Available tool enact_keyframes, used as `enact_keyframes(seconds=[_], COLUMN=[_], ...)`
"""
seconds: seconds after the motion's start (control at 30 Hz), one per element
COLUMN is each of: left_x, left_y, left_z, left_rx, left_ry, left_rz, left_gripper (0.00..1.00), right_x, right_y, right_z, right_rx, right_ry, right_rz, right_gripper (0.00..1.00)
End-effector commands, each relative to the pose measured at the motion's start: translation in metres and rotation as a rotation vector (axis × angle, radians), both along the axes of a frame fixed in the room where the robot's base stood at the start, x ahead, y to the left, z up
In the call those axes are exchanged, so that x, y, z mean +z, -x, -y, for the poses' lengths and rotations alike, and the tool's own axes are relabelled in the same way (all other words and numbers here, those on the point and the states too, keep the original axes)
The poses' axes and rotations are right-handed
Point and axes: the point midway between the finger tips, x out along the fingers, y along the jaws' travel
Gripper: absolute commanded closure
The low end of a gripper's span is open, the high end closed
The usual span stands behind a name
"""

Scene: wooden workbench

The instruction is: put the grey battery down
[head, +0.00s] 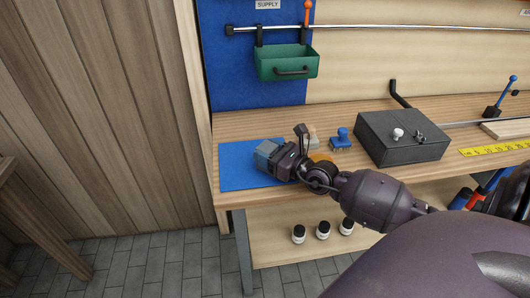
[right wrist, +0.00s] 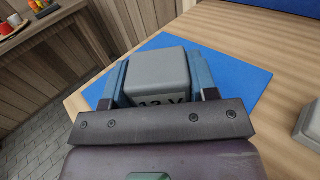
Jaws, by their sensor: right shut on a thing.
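The grey battery (right wrist: 158,72) has dark "12 V" lettering, partly covered by the gripper body. My right gripper (right wrist: 155,85) is shut on it, with one blue finger on each side. In the head view, my right gripper (head: 266,150) is over the blue mat (head: 237,173) at the left end of the workbench. The battery is mostly hidden there by the gripper. The mat (right wrist: 235,75) also shows around the battery in the right wrist view. I cannot tell whether the battery's underside touches the mat. My left gripper is not in view.
A green bin (head: 287,64) hangs on a rail above the mat. A blue-knobbed part (head: 341,140) and a dark grey box (head: 402,138) stand right of the mat. A yellow ruler (head: 495,147) lies farther right. Small bottles (head: 322,231) stand on the lower shelf.

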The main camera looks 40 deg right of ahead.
Motion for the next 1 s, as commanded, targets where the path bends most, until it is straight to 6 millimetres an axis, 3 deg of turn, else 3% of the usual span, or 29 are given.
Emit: enact_keyframes(seconds=[0.37, 0.4, 0.53, 0.9, 1.0], left_x=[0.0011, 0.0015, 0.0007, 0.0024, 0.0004], left_y=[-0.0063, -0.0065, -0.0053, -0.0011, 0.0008], left_z=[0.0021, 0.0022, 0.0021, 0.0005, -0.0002], left_rx=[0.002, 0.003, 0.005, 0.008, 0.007], left_ry=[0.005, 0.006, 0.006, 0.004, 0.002], left_rz=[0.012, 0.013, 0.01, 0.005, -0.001], left_gripper=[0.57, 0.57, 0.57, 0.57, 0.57], right_x=[-0.002, -0.0016, -0.0009, 0.0041, 0.0016], right_y=[-0.0004, -0.0002, -0.0003, -0.0004, 0.0086], right_z=[-0.0001, 0.0, -0.0001, -0.0001, 0.0025], right_rx=[0.0, 0.0, 0.0, 0.0, 0.0], right_ry=[0.001, 0.001, 0.0, 0.0, 0.002], right_rz=[0.002, 0.002, 0.003, 0.005, 0.001], right_gripper=[0.78, 0.42, 0.22, 0.21, 0.21])
